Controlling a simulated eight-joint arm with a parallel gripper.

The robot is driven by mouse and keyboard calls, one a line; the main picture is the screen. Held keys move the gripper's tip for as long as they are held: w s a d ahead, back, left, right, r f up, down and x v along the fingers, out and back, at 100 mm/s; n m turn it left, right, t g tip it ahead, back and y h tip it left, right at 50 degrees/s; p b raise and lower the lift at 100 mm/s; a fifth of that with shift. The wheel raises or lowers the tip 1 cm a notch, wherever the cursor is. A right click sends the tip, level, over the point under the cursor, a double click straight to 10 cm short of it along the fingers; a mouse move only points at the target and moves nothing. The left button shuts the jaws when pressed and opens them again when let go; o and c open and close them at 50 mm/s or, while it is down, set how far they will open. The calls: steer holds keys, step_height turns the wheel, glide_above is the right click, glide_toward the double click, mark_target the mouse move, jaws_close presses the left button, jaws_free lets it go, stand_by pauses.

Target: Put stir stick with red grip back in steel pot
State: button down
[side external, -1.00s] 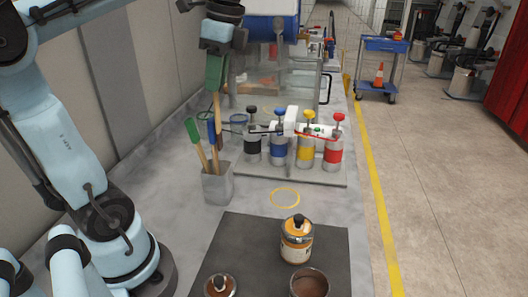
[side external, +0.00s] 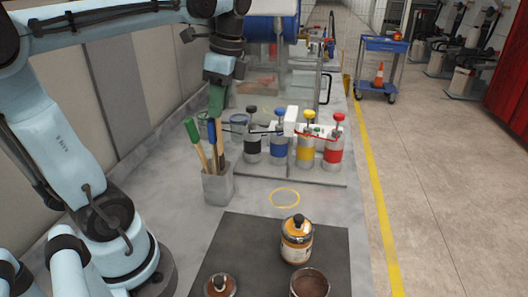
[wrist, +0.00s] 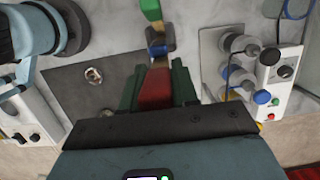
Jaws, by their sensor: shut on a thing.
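My gripper (side external: 216,102), with green fingers, is above the steel pot (side external: 217,189) in the side view. It is shut on the stir stick with the red grip; the red grip (wrist: 156,88) shows between the fingers in the wrist view. In the side view the fingers hide the grip, and the wooden shaft (side external: 219,139) hangs nearly upright. Its lower end reaches the pot's mouth and seems to be inside the rim. Two other sticks, one with a green grip (side external: 192,131) and one with a blue grip (side external: 211,130), lean in the pot.
Several pump bottles, including a yellow-banded one (side external: 305,151), stand on a plate right of the pot. A dark mat (side external: 250,250) in front holds a lidded orange-brown jar (side external: 297,240) and an open container (side external: 310,283). The counter around the yellow ring (side external: 285,198) is clear.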

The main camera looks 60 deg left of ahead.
glide_above(221, 140)
steer(key=shift+w+d+f, duration=0.1)
steer(key=shift+f, duration=2.2)
steer(key=shift+f, duration=1.55)
steer(key=c, duration=0.8)
jaws_free()
